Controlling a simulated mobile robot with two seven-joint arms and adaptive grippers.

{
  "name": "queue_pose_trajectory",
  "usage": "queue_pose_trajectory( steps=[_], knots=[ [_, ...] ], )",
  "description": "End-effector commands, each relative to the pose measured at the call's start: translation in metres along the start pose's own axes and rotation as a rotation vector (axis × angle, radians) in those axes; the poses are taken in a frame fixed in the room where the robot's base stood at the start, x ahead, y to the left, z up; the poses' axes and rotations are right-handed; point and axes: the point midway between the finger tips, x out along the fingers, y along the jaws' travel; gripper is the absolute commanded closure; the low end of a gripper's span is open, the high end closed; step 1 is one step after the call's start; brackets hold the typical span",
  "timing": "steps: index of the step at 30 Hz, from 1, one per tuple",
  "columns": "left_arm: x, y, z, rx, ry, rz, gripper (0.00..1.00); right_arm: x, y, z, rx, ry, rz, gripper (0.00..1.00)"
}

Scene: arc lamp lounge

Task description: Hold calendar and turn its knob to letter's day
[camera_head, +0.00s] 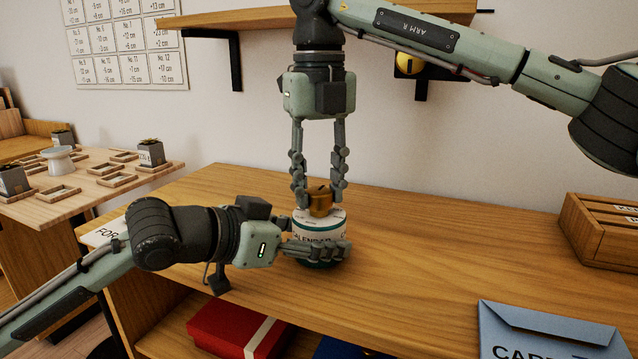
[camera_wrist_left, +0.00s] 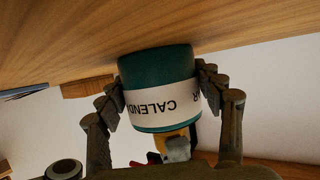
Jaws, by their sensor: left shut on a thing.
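The calendar (camera_head: 320,227) is a round drum, white-labelled with a green base, upright on the wooden counter; its label reads upside down in the left wrist view (camera_wrist_left: 160,108). My left gripper (camera_head: 318,250) is shut on the drum's sides, low down. A brass knob (camera_head: 320,203) sits on top of the calendar. My right gripper (camera_head: 319,188) points down from above, with its fingertips on either side of the knob; whether they press on it is unclear. A white paper marked "FOR" (camera_head: 103,233) lies at the counter's left, partly hidden by my left arm.
A blue envelope (camera_head: 545,335) lies at the front right, a wooden box (camera_head: 600,232) behind it. A red box (camera_head: 236,332) is on the shelf below. A wall shelf (camera_head: 230,20) hangs behind my right arm. The counter right of the calendar is clear.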

Motion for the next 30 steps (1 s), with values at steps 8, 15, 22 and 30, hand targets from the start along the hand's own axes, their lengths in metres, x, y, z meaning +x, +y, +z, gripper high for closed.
queue_pose_trajectory(
  steps=[8, 15, 22, 30],
  knots=[
    [0.000, -0.001, 0.001, -0.001, -0.003, -0.001, 0.78, 0.000, 0.000, 0.000, -0.001, -0.001, 0.000, 0.45],
    [0.000, -0.001, 0.001, -0.001, -0.003, -0.001, 0.78, -0.005, 0.000, 0.001, 0.000, -0.003, 0.000, 0.45],
    [0.000, -0.001, 0.001, -0.001, -0.003, -0.001, 0.78, -0.043, 0.000, 0.001, 0.002, -0.005, -0.001, 0.45],
    [0.000, -0.001, 0.001, -0.001, -0.003, -0.001, 0.78, -0.098, 0.001, 0.000, 0.002, -0.004, 0.000, 0.45]
  ],
)
